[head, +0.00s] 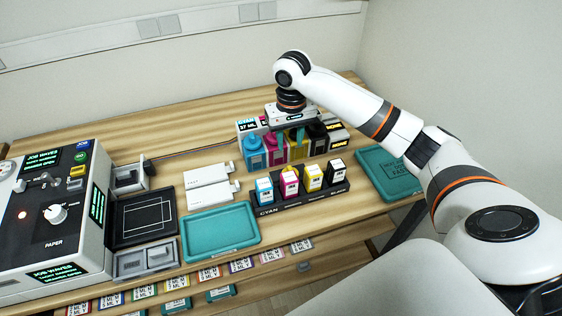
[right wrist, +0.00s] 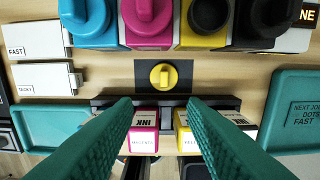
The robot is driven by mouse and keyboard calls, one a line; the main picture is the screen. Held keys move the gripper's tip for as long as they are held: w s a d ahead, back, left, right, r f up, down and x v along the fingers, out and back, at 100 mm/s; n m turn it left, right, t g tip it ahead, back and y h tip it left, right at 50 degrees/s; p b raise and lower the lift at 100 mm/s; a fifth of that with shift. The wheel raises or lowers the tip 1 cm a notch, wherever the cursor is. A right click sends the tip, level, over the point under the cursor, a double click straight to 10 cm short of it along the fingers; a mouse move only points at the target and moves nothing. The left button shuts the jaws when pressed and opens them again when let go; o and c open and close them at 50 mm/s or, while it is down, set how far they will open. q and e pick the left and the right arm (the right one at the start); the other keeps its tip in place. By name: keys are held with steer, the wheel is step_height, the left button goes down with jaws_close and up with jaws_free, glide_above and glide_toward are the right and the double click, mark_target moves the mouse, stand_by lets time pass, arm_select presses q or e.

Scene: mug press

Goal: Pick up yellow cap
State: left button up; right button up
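The yellow cap (right wrist: 163,76) is round with a raised ridge. In the right wrist view it lies on a dark square pad (right wrist: 143,72), in front of the row of bottles. My right gripper (right wrist: 160,106) is open and empty. Its two teal fingers point down, spread to either side of the cap's line, with their tips short of it in the picture. I cannot make the cap out surely in the head view, where the right arm reaches over the bottles. The yellow bottle (right wrist: 204,22) shows a dark round top. My left gripper is not in view.
Cyan (head: 253,153), magenta and black bottles stand beside the yellow one. A dark rack (head: 268,210) of ink cartridges stands in front. Teal trays lie left (head: 222,250) and right (head: 372,165). White boxes (head: 208,176) and a printer-like machine (head: 50,215) are at left.

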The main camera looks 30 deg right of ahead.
glide_above(291, 168)
steer(key=s+a, duration=0.1)
step_height(291, 168, down, 6)
steer(key=shift+s+r, duration=0.1)
steer(key=shift+w+f+p, duration=0.25)
steer(key=shift+f+p, duration=0.1)
steer(key=shift+f, duration=0.3)
steer(key=f, duration=0.3)
steer(key=shift+w+d+f, duration=0.25)
steer(key=shift+w+d, duration=0.05)
steer(key=shift+d, duration=0.1)
steer(key=shift+f, duration=0.55)
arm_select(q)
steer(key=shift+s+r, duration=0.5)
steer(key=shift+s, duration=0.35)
arm_select(e)
jaws_close()
